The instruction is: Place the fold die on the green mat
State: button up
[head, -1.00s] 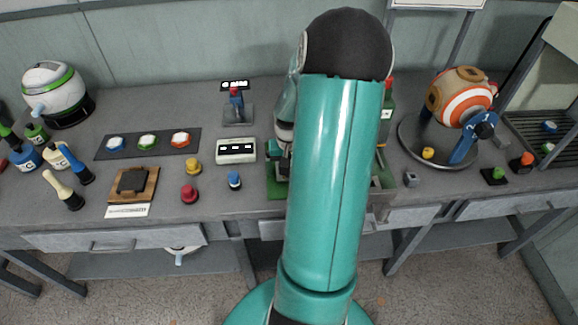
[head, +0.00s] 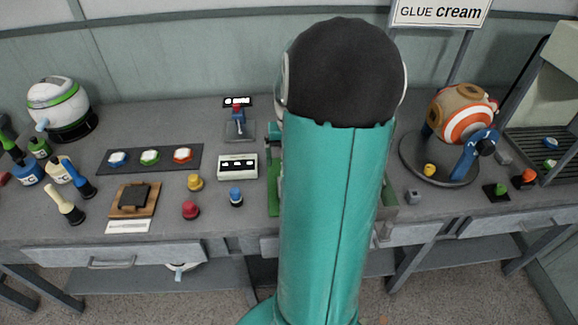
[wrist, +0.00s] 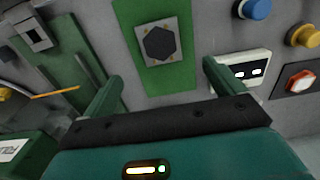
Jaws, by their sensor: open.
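A green mat (wrist: 185,78) lies on the grey bench in the wrist view. A grey square plate with a dark hexagonal middle (wrist: 140,32), which looks like the fold die, lies flat on it. My gripper (wrist: 161,72) is open and empty, its fingers spread wide. The plate shows between the fingers but beyond their tips, and I see no contact. In the head view only the left edge of the mat (head: 273,200) shows. My arm hides the plate and my gripper there.
A white device (head: 238,167), a blue button (head: 236,197) and a yellow button (head: 195,182) stand left of the mat. A small grey block (head: 413,197) and a round tray (head: 408,165) with a striped ball (head: 465,110) are at right. Green rails (wrist: 85,60) run beside the mat.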

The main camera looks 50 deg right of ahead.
jog(key=w+a+r+n+t+h, duration=0.1)
jog(key=w+a+r+n, duration=0.1)
jog(key=a+r, duration=0.5)
jog(key=w+a+r+n+t+h, duration=0.1)
jog(key=w+a+r+n, duration=0.15)
jog(key=a, duration=0.85)
jog(key=s+a+r+n+t+y, duration=0.1)
jog(key=s+a+r+n, duration=0.1)
jog(key=a, duration=0.7)
jog(key=s+a+r+n+t+y, duration=0.1)
jog(key=s+a+r+n+t, duration=0.1)
jog(key=s+a, duration=0.3)
jog(key=a+r+n, duration=0.1)
jog(key=a, duration=0.3)
jog(key=shift+s+r+t, duration=0.15)
jog(key=shift+r+t, duration=0.15)
jog(key=shift+c, duration=0.4)
